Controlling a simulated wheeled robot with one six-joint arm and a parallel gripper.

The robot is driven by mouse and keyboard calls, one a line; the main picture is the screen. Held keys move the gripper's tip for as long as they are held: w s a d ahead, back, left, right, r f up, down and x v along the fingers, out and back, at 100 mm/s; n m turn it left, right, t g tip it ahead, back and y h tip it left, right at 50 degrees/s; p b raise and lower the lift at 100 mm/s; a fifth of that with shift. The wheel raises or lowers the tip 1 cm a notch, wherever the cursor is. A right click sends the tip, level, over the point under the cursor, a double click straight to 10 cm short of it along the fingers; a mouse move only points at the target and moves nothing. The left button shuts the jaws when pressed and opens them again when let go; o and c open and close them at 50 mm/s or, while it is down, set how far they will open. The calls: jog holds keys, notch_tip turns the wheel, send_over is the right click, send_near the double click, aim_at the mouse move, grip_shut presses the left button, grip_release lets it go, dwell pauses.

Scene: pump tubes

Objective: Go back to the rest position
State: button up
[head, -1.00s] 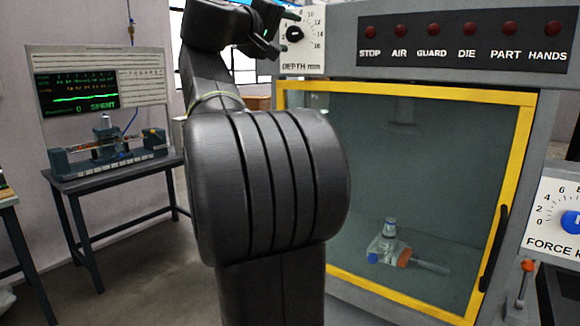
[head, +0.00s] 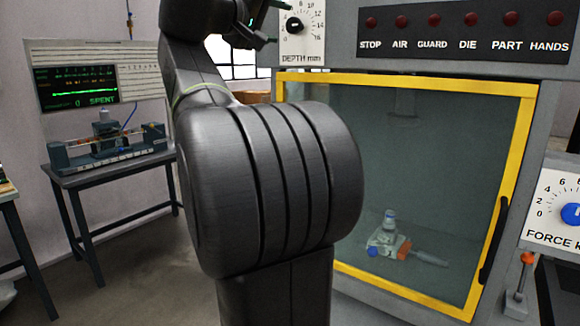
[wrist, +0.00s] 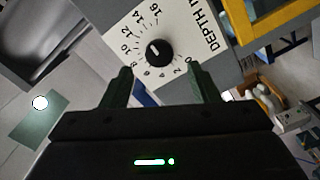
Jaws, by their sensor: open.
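My gripper (wrist: 160,88) is open in the wrist view, with its two dark fingers apart and nothing between them. Beyond the fingertips is the white DEPTH mm dial plate (wrist: 184,25) with its black knob (wrist: 157,52). The fingers appear apart from the knob. In the head view the same knob (head: 294,25) is at the top middle, and my gripper is partly cut off by the top edge just left of it. My arm fills the middle of the head view.
A press cabinet with a yellow-framed guard door (head: 408,81) stands close on the right, the door shut. A part with a clear tube (head: 388,240) lies behind the glass. A FORCE dial (head: 572,213) is at far right. A bench (head: 112,172) with a tester and a screen (head: 77,89) reading SPENT stands left.

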aim_at(291, 26)
jog(key=v, duration=0.8)
jog(key=p+x, duration=0.1)
jog(key=x, duration=1.2)
jog(key=shift+d+r, duration=0.1)
jog(key=shift+w+d+r+n+p, duration=0.15)
jog(key=shift+w+n+p, duration=0.15)
jog(key=shift+p, duration=0.15)
jog(key=shift+n+p, duration=0.4)
jog(key=shift+n, duration=0.3)
jog(key=shift+s+n+p, duration=0.25)
jog(key=shift+n+p, duration=0.15)
jog(key=shift+n, duration=0.1)
jog(key=n+p, duration=0.2)
jog(key=n, duration=0.1)
jog(key=shift+w, duration=0.1)
jog(key=n+p, duration=1)
jog(key=shift+f+n+p, duration=0.3)
jog(key=shift+n+p, duration=0.75)
jog(key=shift+n, duration=0.05)
